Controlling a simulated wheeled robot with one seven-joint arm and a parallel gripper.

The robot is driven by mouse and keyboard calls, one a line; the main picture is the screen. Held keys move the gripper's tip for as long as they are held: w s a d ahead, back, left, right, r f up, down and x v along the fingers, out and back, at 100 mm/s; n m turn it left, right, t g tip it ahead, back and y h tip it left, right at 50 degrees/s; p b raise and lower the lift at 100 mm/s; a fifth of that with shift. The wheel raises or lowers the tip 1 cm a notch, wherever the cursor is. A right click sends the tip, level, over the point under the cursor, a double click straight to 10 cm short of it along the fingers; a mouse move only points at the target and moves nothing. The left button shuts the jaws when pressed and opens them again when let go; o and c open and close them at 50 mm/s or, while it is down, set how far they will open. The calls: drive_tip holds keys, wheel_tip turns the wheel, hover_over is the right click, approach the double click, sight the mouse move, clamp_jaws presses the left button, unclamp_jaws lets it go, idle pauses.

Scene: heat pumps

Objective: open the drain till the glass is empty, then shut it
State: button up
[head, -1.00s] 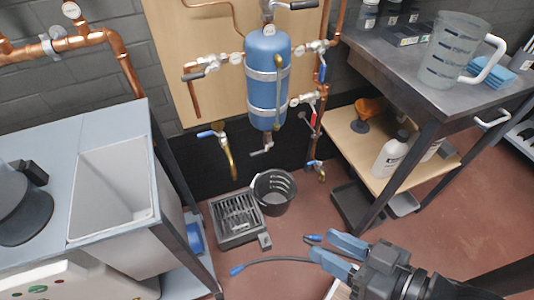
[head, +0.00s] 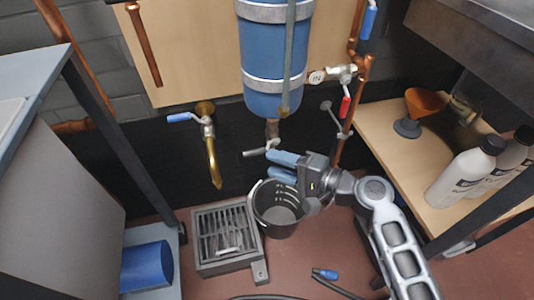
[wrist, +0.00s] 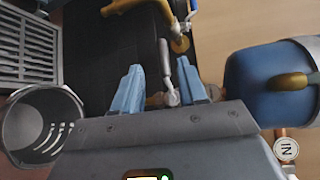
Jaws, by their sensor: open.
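The blue vessel (head: 270,70) hangs on the wall board; a narrow vertical tube (head: 290,45), perhaps the glass, runs down its front. Its level cannot be read. Below the vessel is the drain valve (head: 272,130) with a grey lever (head: 254,153) pointing left, roughly level. My gripper (head: 272,165) is open, just below and right of the lever. In the wrist view, the lever (wrist: 165,58) shows between the open fingers (wrist: 158,68), with no clear contact. The black bucket (head: 277,215) stands on the floor below; no water stream is visible.
A floor grate (head: 228,240) lies left of the bucket. A brass tap (head: 211,160) with a blue handle is left of the drain. A red-handled valve (head: 345,106) is to the right. A shelf (head: 372,123) with a funnel and bottles stands right.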

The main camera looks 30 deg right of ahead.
sight(255, 155)
drive_tip(key=shift+w, duration=0.65)
drive_tip(key=b+x, duration=0.1)
drive_tip(key=x, duration=0.5)
drive_tip(key=shift+w+a+b, duration=0.25)
drive_tip(key=shift+w+b, duration=0.05)
drive_tip(key=shift+b, duration=0.05)
clamp_jaws()
